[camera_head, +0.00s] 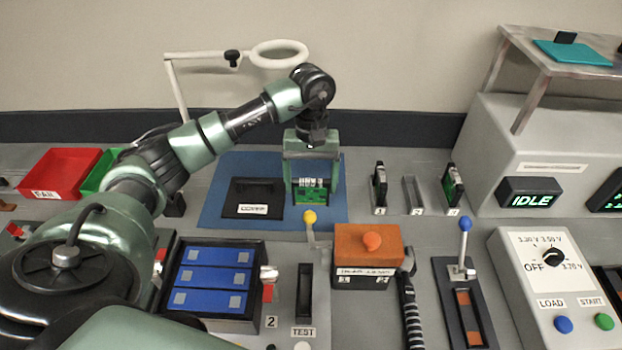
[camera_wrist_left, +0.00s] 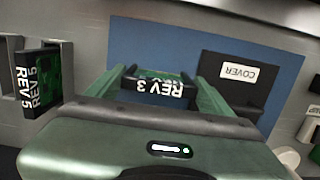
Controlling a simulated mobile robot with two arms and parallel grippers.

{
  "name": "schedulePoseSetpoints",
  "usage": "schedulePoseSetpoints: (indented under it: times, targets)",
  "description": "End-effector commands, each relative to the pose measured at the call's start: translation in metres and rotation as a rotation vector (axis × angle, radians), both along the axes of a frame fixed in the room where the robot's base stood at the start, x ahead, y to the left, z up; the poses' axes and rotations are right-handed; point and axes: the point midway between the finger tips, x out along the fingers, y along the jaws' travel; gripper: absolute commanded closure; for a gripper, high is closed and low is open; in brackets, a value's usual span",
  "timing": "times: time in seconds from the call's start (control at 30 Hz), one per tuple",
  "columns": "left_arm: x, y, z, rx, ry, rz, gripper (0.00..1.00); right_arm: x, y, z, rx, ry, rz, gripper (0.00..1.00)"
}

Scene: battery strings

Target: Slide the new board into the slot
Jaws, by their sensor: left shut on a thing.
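My left gripper (camera_head: 310,178) points down over the blue mat (camera_head: 215,205) and is shut on a green board (camera_head: 308,195) with a black edge labelled REV 3. In the left wrist view the board (camera_wrist_left: 160,87) sits between the two fingers, its label upside down. Whether the board touches the mat is hard to tell. To the right stand three numbered slots: the left one holds a board (camera_head: 379,185), the right one holds another board (camera_head: 451,184), and the middle slot (camera_head: 412,193) looks empty. The left wrist view shows a REV 5 board (camera_wrist_left: 38,82) in a holder. My right gripper is not in view.
A black cover (camera_head: 240,190) lies on the mat left of my gripper. In front are a yellow-knobbed lever (camera_head: 309,217), an orange-topped box (camera_head: 369,243) and a blue-knobbed lever (camera_head: 465,224). Behind the mat stands a ring lamp (camera_head: 279,53). A grey cabinet (camera_head: 560,140) is at right.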

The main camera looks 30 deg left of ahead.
Motion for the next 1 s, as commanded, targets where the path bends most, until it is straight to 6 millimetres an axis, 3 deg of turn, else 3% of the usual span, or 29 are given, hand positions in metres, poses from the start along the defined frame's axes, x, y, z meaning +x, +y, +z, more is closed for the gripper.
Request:
schedulePoseSetpoints:
  times: [0.37,0.4,0.43,0.8,1.0]
  targets:
    - [0.001,0.000,-0.005,-0.001,-0.003,0.000,0.63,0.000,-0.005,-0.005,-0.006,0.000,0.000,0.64]
    - [0.001,0.000,-0.004,-0.001,-0.003,0.000,0.07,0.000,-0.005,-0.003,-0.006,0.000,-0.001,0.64]
    - [0.001,0.000,-0.003,-0.001,-0.003,0.000,0.00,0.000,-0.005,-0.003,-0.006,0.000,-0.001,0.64]
    - [0.002,0.000,0.003,0.000,-0.004,0.000,0.00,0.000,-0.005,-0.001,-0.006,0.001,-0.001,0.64]
    - [0.007,0.003,0.039,0.001,-0.009,0.000,0.00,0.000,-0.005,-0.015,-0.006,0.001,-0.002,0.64]
